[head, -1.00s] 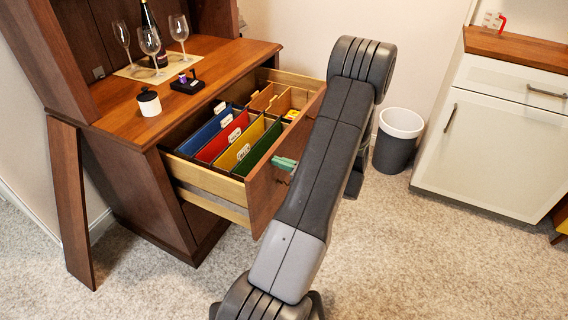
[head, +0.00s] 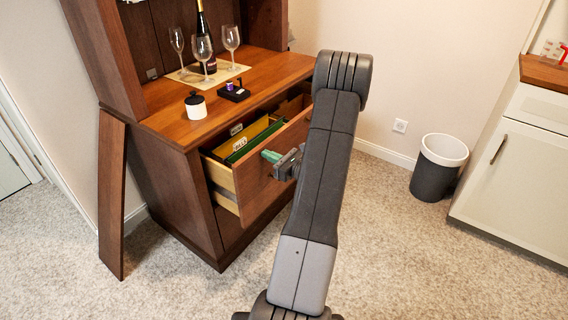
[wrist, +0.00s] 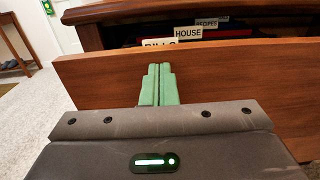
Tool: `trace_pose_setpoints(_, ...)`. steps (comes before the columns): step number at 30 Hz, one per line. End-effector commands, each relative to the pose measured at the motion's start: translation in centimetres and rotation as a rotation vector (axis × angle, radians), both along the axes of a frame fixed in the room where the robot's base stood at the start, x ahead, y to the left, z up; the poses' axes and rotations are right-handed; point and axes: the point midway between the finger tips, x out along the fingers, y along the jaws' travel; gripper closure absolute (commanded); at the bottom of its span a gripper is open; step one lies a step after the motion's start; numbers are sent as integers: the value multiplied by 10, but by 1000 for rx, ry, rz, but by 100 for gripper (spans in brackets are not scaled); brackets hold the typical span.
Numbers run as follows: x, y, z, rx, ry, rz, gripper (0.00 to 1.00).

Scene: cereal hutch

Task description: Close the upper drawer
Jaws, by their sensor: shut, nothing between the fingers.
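The upper drawer (head: 262,188) of the wooden hutch is partly open, its front standing out from the cabinet. Yellow and green folders (head: 250,141) show inside it. In the wrist view the drawer front (wrist: 235,75) spans the picture, with label tabs reading HOUSE (wrist: 188,34) and others behind it. My gripper (head: 271,156) is at the outer face of the drawer front. Its green fingers (wrist: 158,84) are together with nothing between them, pointing at the panel. They look to be against it, but exact contact is hard to tell.
On the hutch top (head: 185,125) stand wine glasses (head: 202,50), a bottle (head: 207,30), a white jar (head: 195,106) and a black tray (head: 234,92). A loose plank (head: 112,195) leans at left. A bin (head: 438,168) and white cabinet (head: 510,185) stand right. The carpet is clear.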

Motion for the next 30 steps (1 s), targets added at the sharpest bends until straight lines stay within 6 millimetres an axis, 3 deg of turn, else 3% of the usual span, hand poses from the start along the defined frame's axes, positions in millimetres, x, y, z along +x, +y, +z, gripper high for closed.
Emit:
trace_pose_setpoints(18,64,96,-2,-1,-1,3,100)
trace_pose_setpoints(30,89,132,-1,-1,-1,1,100)
